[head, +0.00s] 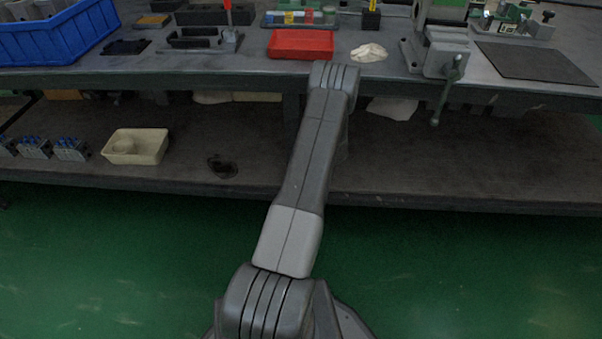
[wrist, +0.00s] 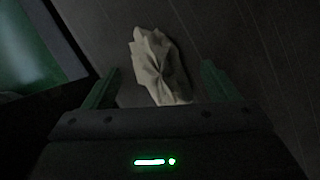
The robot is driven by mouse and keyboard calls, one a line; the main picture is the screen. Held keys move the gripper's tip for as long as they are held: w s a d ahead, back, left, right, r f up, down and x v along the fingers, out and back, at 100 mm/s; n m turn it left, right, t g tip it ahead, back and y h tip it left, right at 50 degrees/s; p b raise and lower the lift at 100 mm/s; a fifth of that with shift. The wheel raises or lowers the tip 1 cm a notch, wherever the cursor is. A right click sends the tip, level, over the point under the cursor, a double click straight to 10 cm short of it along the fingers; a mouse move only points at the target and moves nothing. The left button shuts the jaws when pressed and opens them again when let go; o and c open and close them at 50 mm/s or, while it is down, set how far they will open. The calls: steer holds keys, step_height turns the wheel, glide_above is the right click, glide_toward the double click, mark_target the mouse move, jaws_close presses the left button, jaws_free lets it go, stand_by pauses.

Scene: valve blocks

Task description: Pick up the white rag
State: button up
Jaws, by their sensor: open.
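A crumpled white rag (head: 369,53) lies on the bench top, right of the red tray. Another whitish, cloth-like thing (head: 393,107) shows on the lower shelf under the bench edge. In the wrist view a crumpled off-white rag (wrist: 155,60) lies on a dim dark surface, its near end hidden by my gripper body. I cannot tell for sure which of the two it is. My gripper (wrist: 161,67) is open, with one green finger on each side of the rag. In the head view my gripper is hidden behind my arm.
A red tray (head: 301,44), a blue bin (head: 55,35) and a vise (head: 440,52) stand on the bench. A cream bin (head: 136,146) and blue-topped valve blocks (head: 70,149) are on the lower shelf (head: 470,165). The bench edge overhangs the shelf. Green floor in front is clear.

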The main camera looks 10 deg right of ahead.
steer(key=shift+r, duration=0.1)
steer(key=c, duration=1)
steer(key=shift+c, duration=0.2)
steer(key=shift+r, duration=0.15)
steer(key=shift+r, duration=0.25)
step_height(320, 180, up, 3)
steer(key=shift+r+p, duration=0.2)
steer(key=shift+p, duration=0.7)
steer(key=s+d+p, duration=0.2)
steer(key=s+d, duration=1)
steer(key=d, duration=0.1)
steer(key=shift+d+f, duration=0.25)
steer(key=shift+f, duration=0.1)
steer(key=shift+o, duration=1.4)
steer(key=shift+c, duration=1)
